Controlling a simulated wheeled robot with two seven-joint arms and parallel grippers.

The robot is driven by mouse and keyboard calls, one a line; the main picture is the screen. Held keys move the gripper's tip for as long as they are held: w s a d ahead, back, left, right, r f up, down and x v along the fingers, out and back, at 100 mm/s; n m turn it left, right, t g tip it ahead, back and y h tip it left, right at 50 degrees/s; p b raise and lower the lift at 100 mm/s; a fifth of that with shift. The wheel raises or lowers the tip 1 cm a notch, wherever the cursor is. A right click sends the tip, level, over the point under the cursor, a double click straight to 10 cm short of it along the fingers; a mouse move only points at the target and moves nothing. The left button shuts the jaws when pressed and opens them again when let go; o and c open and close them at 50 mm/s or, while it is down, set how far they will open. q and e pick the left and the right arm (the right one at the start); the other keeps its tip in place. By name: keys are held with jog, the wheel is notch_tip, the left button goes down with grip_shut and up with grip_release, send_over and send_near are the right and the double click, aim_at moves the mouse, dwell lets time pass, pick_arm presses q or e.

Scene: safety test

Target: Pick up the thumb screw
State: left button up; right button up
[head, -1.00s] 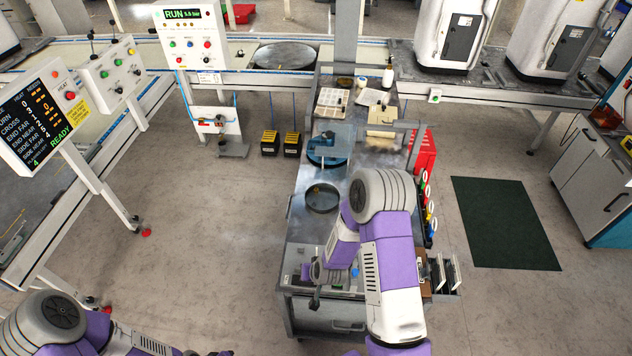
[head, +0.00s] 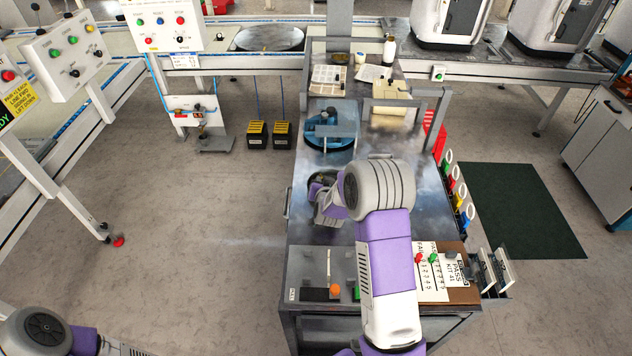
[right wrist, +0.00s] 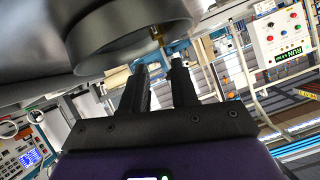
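A small brass-coloured piece (right wrist: 157,38), which looks like the thumb screw, shows in the right wrist view at the rim of a dark round dish. My right gripper (right wrist: 159,66) has its two black fingers apart with a gap between them. The brass piece is just beyond the fingertips, roughly in line with the gap; I see no contact. In the head view the round dish (head: 313,184) on the bench is partly covered by my right wrist, and the fingers are hard to make out there. My left arm shows at the lower left, its gripper out of frame.
The bench (head: 430,205) carries a blue round fixture (head: 328,135) behind the dish. A board with paper labels (head: 432,275) lies at the front right. Coloured rings (head: 456,190) line the right side.

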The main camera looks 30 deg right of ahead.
aim_at(321, 172)
jog(key=shift+b+x, duration=0.3)
jog(key=shift+x, duration=0.8)
jog(key=b+x, duration=0.1)
jog(key=x, duration=0.3)
jog(key=shift+f+b, duration=0.3)
jog(key=shift+w+d+f, duration=0.1)
jog(key=shift+w+d, duration=0.05)
jog(key=shift+w, duration=0.3)
jog(key=shift+c, duration=0.3)
grip_shut()
